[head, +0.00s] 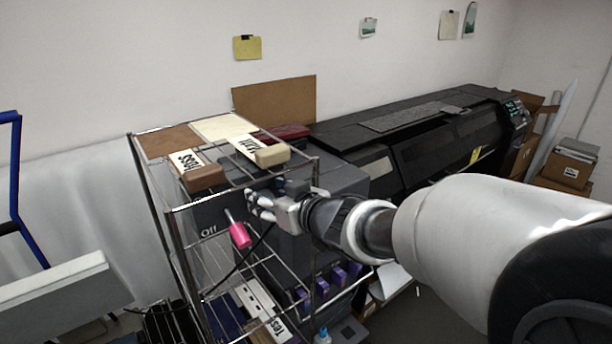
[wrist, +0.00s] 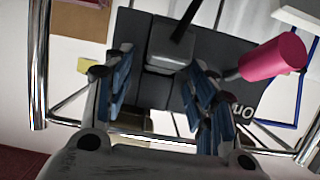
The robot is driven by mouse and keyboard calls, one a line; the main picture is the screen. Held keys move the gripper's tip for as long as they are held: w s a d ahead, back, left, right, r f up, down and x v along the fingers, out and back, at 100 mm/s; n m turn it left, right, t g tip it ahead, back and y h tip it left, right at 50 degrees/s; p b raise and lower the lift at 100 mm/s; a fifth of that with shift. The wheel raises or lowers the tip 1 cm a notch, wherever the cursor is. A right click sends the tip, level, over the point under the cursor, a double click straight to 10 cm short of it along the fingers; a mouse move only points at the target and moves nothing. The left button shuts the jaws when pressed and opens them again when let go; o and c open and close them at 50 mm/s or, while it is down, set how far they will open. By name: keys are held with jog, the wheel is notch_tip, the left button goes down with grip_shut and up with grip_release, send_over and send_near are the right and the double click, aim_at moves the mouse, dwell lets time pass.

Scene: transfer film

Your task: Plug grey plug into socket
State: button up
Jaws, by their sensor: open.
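My gripper (head: 260,206) reaches from the right to a dark grey box in the wire rack. In the wrist view my gripper (wrist: 160,85) is open, with blue-padded fingers apart. A grey block with a black cable, seemingly the grey plug (wrist: 168,52), shows between and just beyond the fingertips, against the dark grey panel (wrist: 222,62). I cannot tell whether it sits in a socket; no socket opening shows clearly. In the head view the plug is not clearly seen; a black cable (head: 240,262) hangs down from behind my gripper.
A pink-handled lever (head: 240,235) sticks out left of my gripper, also seen in the wrist view (wrist: 274,56). Metal rack bars (head: 240,188) surround the box. Brown (head: 203,177) and beige (head: 272,155) blocks lie on top. A black printer (head: 430,135) stands behind.

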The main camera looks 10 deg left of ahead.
jog(key=v, duration=1.2)
jog(key=shift+c, duration=0.2)
